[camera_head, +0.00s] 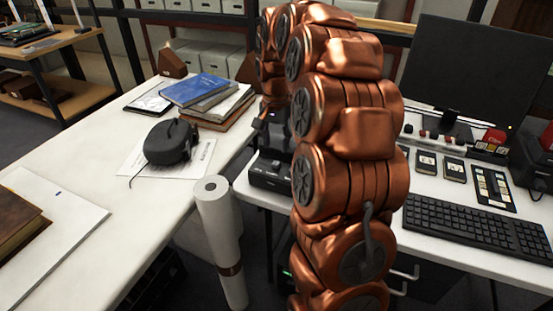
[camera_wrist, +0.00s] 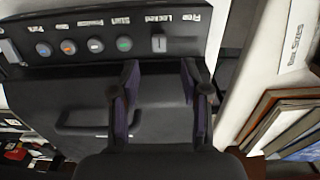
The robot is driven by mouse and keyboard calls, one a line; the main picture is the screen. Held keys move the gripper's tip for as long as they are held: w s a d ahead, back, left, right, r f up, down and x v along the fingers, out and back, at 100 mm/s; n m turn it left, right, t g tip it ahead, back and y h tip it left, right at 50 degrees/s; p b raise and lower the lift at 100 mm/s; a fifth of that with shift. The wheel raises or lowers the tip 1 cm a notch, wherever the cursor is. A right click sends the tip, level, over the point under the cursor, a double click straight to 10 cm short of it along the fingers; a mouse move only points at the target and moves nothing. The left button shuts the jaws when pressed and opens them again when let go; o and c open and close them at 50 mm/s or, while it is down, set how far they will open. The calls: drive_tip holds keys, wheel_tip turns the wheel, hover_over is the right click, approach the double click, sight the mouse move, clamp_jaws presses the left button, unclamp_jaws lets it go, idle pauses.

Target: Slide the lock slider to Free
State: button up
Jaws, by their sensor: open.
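The lock slider (camera_wrist: 159,44) is a small pale tab at the left end of a dark slot, below the word Locked, in the wrist view. The word Free (camera_wrist: 198,17) stands to its right, above the slot's other end. The slot is on a dark control panel (camera_wrist: 100,60). My gripper (camera_wrist: 160,68) is open, its two fingers spread just below the slot in the picture, one on each side of the slider's line. Nothing is between them. I cannot tell whether they touch the panel. In the head view, my arm hides much of the dark device (camera_head: 270,175).
Several round buttons (camera_wrist: 124,44) sit in a row left of the slider. A handle (camera_wrist: 95,128) is on the dark surface below. Books (camera_wrist: 290,125) lie at right. In the head view, a paper roll (camera_head: 220,235) stands between the tables and a keyboard (camera_head: 470,228) lies right.

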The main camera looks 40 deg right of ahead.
sight(276, 162)
wheel_tip(276, 162, down, 6)
drive_tip(key=shift+f, duration=0.25)
clamp_jaws()
idle(0.5)
